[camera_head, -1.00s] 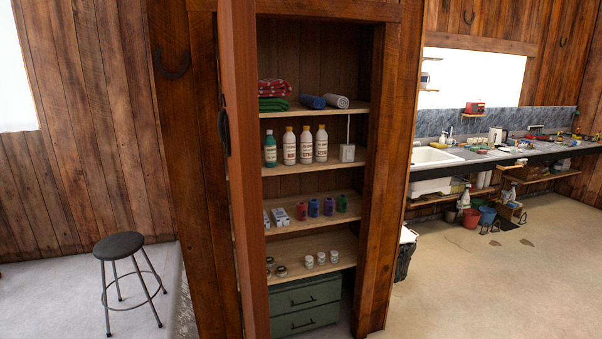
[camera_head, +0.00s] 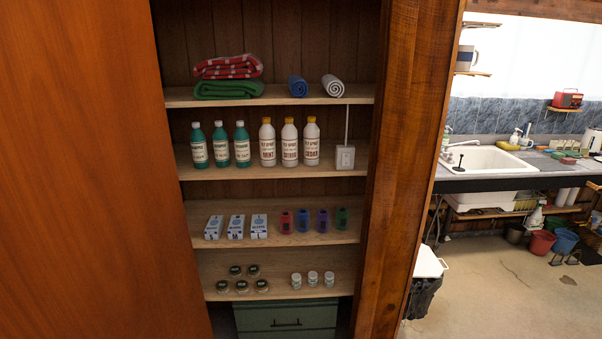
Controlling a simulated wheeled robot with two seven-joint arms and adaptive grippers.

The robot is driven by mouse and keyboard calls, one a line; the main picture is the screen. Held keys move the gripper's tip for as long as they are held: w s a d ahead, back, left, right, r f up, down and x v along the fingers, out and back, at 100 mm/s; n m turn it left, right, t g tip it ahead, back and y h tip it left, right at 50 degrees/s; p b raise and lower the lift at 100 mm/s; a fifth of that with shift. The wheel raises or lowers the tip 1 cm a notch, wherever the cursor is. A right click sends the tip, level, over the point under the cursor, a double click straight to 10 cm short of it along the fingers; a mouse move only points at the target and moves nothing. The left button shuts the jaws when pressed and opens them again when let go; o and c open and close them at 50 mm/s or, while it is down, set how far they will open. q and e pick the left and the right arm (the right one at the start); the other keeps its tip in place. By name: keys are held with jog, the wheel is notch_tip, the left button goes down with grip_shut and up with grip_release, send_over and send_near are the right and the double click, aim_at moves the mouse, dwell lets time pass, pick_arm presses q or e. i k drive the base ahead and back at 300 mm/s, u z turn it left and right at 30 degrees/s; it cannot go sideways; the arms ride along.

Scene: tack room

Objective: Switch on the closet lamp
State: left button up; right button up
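The closet stands open in front of me, its wooden door (camera_head: 85,170) swung out on the left. A small white switch box (camera_head: 345,157) with a cord running up from it sits at the right end of the second shelf (camera_head: 225,174), beside the white spray bottles. It looks like the lamp's switch. No lamp itself is visible; the closet's top is out of frame. Neither of my grippers is in view.
The shelves hold folded blankets (camera_head: 228,78), rolled cloths (camera_head: 332,86), green bottles (camera_head: 220,145), white bottles (camera_head: 290,142), small boxes (camera_head: 237,227) and jars (camera_head: 312,279). A green drawer chest (camera_head: 286,318) is below. A sink counter (camera_head: 490,158) stands at right.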

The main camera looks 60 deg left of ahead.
aim_at(345, 157)
jog(key=u, duration=1.75)
jog(key=i, duration=0.55)
jog(key=u, duration=0.25)
jog(key=k, duration=0.7)
jog(key=z, duration=0.25)
jog(key=i, duration=1.7)
jog(key=u, duration=0.2)
